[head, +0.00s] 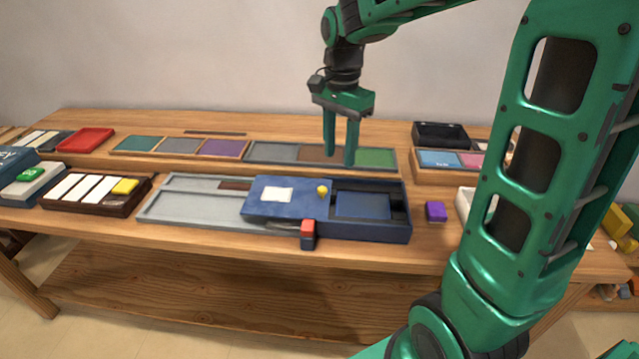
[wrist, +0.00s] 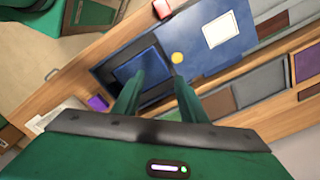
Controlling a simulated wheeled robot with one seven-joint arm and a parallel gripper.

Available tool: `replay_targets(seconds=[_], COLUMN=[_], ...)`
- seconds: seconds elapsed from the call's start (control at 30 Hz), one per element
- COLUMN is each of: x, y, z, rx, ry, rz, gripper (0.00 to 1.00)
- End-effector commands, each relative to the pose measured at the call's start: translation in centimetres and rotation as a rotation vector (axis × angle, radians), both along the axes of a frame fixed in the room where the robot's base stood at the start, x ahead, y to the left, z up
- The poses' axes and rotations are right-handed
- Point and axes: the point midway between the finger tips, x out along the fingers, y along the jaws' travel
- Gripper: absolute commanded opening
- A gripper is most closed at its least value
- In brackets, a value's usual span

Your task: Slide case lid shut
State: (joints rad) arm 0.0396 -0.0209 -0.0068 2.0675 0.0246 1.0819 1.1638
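The blue case (head: 368,232) sits near the table's front edge, its right part open and showing a dark interior with a blue panel inside. Its blue lid (head: 262,208) is slid to the left, over the grey tray. The lid bears a white label and a yellow knob (head: 322,191) near its right end. The lid also shows in the wrist view (wrist: 200,50), with the knob (wrist: 177,58) just beyond my fingertips. My gripper (head: 340,158) is open and empty, above and behind the case. Its two green fingers are apart in the wrist view (wrist: 155,80).
A grey tray (head: 165,208) lies left of and under the lid. A red-topped block (head: 308,232) stands at the case's front edge. A purple cube (head: 436,211) sits to the right. Coloured panels (head: 225,148) line the table behind.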

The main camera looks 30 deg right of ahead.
Motion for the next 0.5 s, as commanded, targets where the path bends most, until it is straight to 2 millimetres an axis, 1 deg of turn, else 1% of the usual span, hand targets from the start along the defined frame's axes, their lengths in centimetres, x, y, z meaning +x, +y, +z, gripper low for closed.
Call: replay_targets(seconds=[0.03, 0.1, 0.17, 0.27, 0.37, 0.5], x=[1.2, 2.3, 2.9, 3.2, 3.3, 3.2], y=[0.9, 1.9, 2.4, 2.8, 2.8, 2.9], z=[-0.2, -0.2, -0.3, -0.6, -1.5, -3.6], rx=[0.004, 0.008, 0.01, 0.012, 0.013, 0.012], ry=[0.001, 0.0, 0.0, 0.0, 0.001, 0.003], rz=[-0.027, -0.063, -0.082, -0.098, -0.099, -0.098], gripper=[0.39, 0.39, 0.39, 0.39, 0.39, 0.39])
